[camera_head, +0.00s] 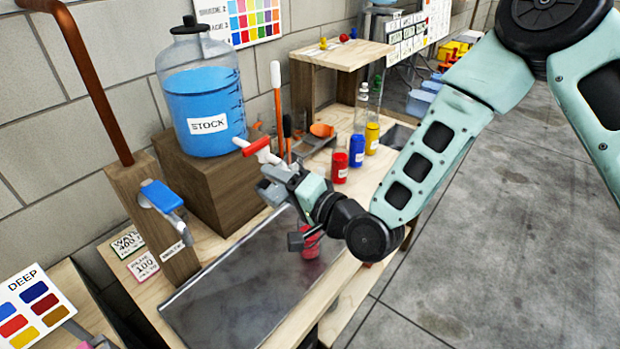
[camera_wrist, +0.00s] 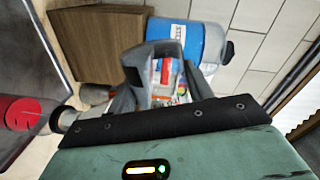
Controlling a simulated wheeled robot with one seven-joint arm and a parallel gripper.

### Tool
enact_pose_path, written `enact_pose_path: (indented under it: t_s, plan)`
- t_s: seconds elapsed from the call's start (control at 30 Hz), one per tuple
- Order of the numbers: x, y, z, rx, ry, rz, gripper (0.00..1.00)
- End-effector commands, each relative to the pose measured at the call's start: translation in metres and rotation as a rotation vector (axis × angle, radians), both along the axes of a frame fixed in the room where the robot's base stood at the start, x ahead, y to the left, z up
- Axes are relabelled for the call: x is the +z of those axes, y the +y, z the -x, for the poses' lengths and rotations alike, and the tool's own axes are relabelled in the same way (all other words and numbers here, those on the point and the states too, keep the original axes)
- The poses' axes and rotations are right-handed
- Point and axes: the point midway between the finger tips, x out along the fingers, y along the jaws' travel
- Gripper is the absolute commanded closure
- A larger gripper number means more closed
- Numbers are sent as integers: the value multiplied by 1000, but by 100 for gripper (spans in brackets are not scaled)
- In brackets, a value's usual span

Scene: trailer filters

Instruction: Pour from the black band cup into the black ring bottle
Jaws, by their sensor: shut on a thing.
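My gripper (camera_head: 272,182) is above the dark tray, just in front of the stock jar. Two clear bottles stand at the back of the bench, one nearer (camera_head: 361,105) and one with a green top (camera_head: 376,92). I cannot make out which has a black ring.
The stock jar (camera_head: 205,95) of blue liquid stands on a wooden block (camera_head: 215,190). Red (camera_head: 339,168), blue (camera_head: 357,152) and yellow (camera_head: 372,138) containers stand behind. A blue-handled tap (camera_head: 162,197) is at left.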

Motion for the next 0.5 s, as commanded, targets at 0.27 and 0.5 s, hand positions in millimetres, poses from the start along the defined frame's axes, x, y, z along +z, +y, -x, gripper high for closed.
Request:
enact_pose_path:
  t_s: [0.27,0.5]
  plan:
    - [2,-1,-2,-1,15,-13,78]
    - [3,-2,-3,-1,28,-24,78]
